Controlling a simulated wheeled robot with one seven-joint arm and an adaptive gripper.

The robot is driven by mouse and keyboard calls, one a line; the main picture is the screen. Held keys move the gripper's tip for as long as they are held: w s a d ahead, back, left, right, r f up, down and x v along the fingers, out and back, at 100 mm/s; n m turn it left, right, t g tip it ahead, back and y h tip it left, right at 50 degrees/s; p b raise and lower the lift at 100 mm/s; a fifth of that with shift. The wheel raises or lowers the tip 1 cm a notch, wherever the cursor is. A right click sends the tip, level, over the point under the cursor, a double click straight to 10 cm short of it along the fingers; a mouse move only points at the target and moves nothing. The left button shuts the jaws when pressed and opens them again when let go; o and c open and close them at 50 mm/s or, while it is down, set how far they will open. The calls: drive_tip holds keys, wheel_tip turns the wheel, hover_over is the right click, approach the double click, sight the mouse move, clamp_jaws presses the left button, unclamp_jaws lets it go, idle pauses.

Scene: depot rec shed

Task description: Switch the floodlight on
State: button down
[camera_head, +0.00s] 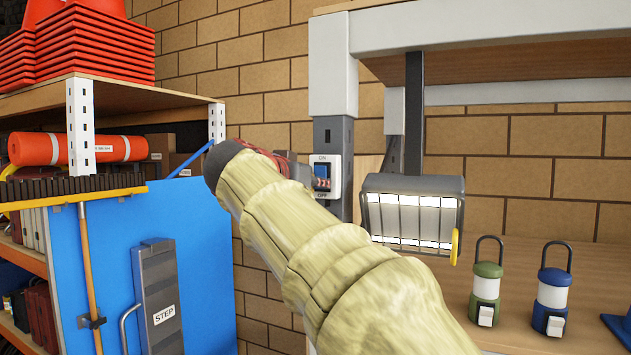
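The floodlight (411,213) hangs under the shelf right of centre. My gripper (299,172) is close to the plate's left side, mostly hidden behind my sleeved arm; contact and fingers cannot be made out.
A green lantern (486,289) and a blue lantern (551,294) stand on the wooden bench at right. At left are a blue panel (209,257) with a grey STEP case (160,297), a broom (88,262) and shelves with orange cones (95,45).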

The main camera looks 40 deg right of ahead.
drive_tip(key=shift+r+g+y+p, duration=0.25)
drive_tip(key=shift+g+y+p, duration=0.05)
drive_tip(key=shift+y+p, duration=0.4)
drive_tip(key=c, duration=1.6)
unclamp_jaws()
drive_tip(key=v, duration=1.2)
drive_tip(key=shift+s+f, duration=0.1)
